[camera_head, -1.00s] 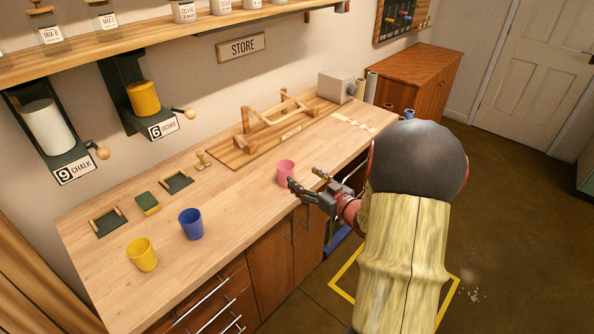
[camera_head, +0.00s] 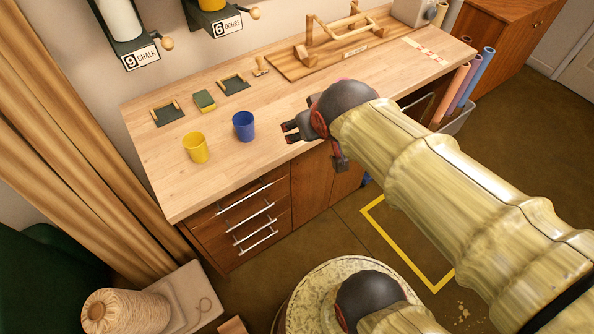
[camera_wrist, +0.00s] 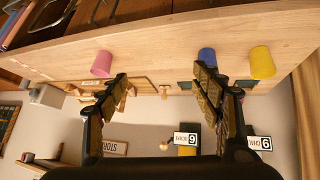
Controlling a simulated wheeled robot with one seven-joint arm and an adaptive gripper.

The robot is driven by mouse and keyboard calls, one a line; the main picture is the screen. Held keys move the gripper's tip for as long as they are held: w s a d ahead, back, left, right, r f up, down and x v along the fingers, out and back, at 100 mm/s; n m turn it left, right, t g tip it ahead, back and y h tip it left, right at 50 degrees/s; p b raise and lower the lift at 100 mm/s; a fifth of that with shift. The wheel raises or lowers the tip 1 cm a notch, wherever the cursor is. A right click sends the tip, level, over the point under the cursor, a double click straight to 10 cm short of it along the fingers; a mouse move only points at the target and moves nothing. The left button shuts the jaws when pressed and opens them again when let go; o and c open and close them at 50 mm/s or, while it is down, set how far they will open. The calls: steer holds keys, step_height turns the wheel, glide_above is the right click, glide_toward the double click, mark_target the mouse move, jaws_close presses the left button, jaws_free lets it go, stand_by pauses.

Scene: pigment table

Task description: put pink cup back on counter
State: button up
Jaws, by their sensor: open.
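The pink cup (camera_wrist: 101,64) stands on the wooden counter (camera_head: 185,180), seen upside down in the wrist view. It is just outside my left finger there, not between the fingers. In the head view my arm hides most or all of it. My gripper (camera_head: 289,131) is open and empty, above the counter's front edge and right of the blue cup (camera_head: 243,126). In the wrist view my gripper (camera_wrist: 162,75) has its fingers spread wide. The yellow cup (camera_head: 195,147) stands left of the blue one.
A green sponge-like block (camera_head: 204,100) and dark trays (camera_head: 233,83) lie behind the cups. A wooden rack (camera_head: 345,42) stands at the counter's back. Rolled tubes (camera_head: 470,80) stand off the right end. The counter's left front is clear.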

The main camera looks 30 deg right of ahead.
steer(key=s+a+n+g+y, duration=0.1)
steer(key=s+a+g+y, duration=0.1)
steer(key=s+a, duration=0.7)
steer(key=shift+s+f, duration=0.25)
steer(key=shift+s, duration=0.05)
stand_by(0.6)
